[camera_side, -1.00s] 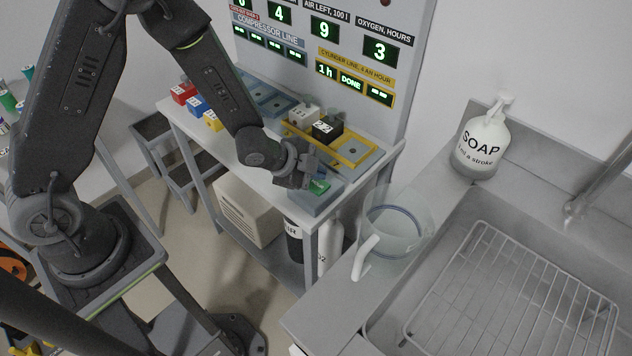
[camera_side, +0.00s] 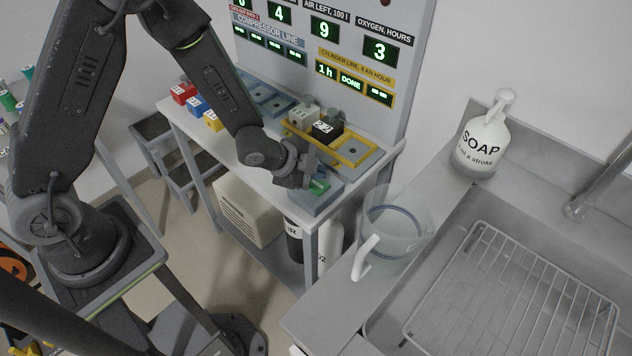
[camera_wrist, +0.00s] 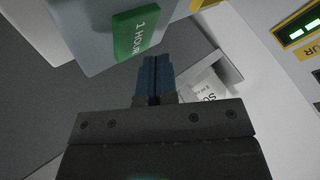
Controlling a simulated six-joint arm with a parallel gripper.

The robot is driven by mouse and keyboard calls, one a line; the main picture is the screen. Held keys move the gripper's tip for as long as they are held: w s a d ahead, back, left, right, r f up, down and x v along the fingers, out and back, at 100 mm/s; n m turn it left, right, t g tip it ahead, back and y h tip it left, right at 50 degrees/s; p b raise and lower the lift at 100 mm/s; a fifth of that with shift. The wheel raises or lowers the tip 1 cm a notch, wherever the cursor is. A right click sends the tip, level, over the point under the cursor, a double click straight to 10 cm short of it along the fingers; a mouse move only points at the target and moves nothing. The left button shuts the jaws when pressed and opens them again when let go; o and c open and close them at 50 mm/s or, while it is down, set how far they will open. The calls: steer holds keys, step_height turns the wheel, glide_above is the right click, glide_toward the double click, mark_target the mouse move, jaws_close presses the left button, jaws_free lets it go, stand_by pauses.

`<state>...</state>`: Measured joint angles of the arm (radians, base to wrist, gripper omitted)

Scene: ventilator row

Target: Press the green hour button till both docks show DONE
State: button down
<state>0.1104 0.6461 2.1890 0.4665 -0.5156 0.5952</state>
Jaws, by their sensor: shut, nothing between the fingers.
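The green hour button (camera_side: 318,187) sits on a grey box at the front right end of the bench; its "1 HOUR" label shows in the wrist view (camera_wrist: 136,32). My gripper (camera_wrist: 154,62) is shut and empty, with its blue fingertips just beside the button; I cannot tell whether they touch it. In the side view my gripper (camera_side: 306,178) is right at the button. The cylinder line display (camera_side: 352,82) reads "1h", "DONE" and dashes.
Red (camera_side: 183,93), blue (camera_side: 197,105) and yellow (camera_side: 213,120) blocks stand on the bench left of my gripper. A clear jug (camera_side: 395,225) and a soap bottle (camera_side: 482,140) stand to the right, by a sink with a wire rack (camera_side: 500,290).

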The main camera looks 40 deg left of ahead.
mark_target(315, 185)
steer(key=shift+f, duration=0.1)
stand_by(0.7)
steer(key=shift+f, duration=0.35)
steer(key=shift+f, duration=0.4)
stand_by(0.5)
steer(key=shift+r, duration=0.8)
steer(key=shift+r, duration=2.55)
